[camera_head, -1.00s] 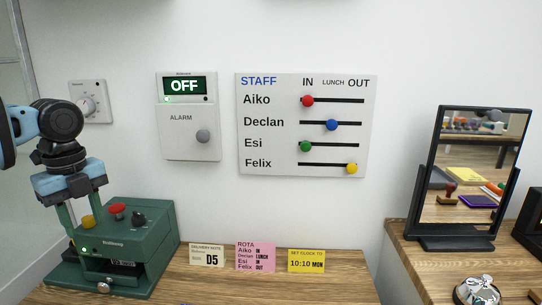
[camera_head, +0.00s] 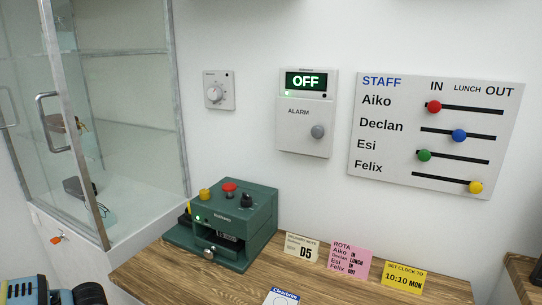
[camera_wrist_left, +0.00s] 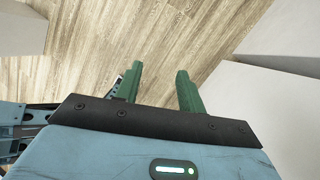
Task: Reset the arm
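My left gripper (camera_wrist_left: 158,88) shows in the left wrist view. Its two green fingers stand apart with nothing between them, over pale wooden floor. In the head view only blue and black parts of my left arm show at the bottom left corner; its fingers are out of that picture. The arm is apart from the green machine (camera_head: 228,225), which stands on the wooden desk with a yellow button, a red button and a black knob on top. My right gripper is in neither view.
A glass cabinet (camera_head: 128,110) stands at the left. The wall holds a dial (camera_head: 217,92), an alarm box (camera_head: 298,140) reading OFF and a staff board (camera_head: 390,180). Three note cards stand on the desk (camera_head: 190,285). A blue-and-white "Cleaning" card (camera_head: 281,297) lies at the front.

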